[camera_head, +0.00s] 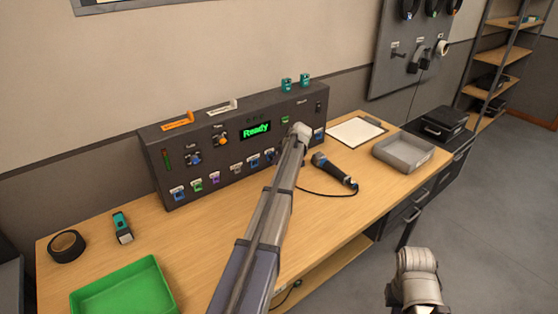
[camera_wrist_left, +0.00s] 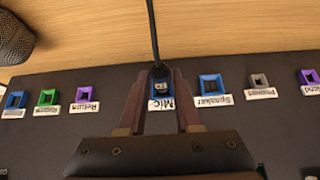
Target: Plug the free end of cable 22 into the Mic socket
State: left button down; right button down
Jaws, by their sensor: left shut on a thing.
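My left gripper (camera_head: 303,131) is at the face of the dark console, towards its right end. In the left wrist view its two fingers (camera_wrist_left: 160,115) are shut around the dark plug (camera_wrist_left: 160,74) of a black cable (camera_wrist_left: 152,30). The plug lines up with the blue-framed Mic socket (camera_wrist_left: 161,88), whose white label reads "Mic". How deep the plug sits is hidden. No cable number is legible. My gripper hides this socket in the head view.
The console (camera_head: 160,150) shows a green "Ready" display (camera_head: 256,130). Beside the Mic socket is a blue Speaker socket (camera_wrist_left: 211,85). A dark handheld device (camera_head: 334,170) with a cable lies on the table. A grey tray (camera_head: 404,167), clipboard (camera_head: 356,130) and green tray (camera_head: 124,290) are nearby.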

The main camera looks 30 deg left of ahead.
pick_arm(q)
jog(key=shift+w+a+r, duration=0.1)
jog(key=shift+w+a, duration=0.2)
jog(key=shift+a, duration=0.45)
dwell(1.2)
jog(key=c, duration=0.7)
grip_release()
jog(key=shift+c, duration=0.2)
jog(key=shift+o, duration=1.1)
jog(key=shift+d, duration=0.1)
jog(key=p+v, duration=0.6)
jog(key=v, duration=0.1)
jog(key=shift+s+d+r, duration=0.15)
jog(key=shift+r, duration=0.1)
jog(key=shift+d, duration=0.1)
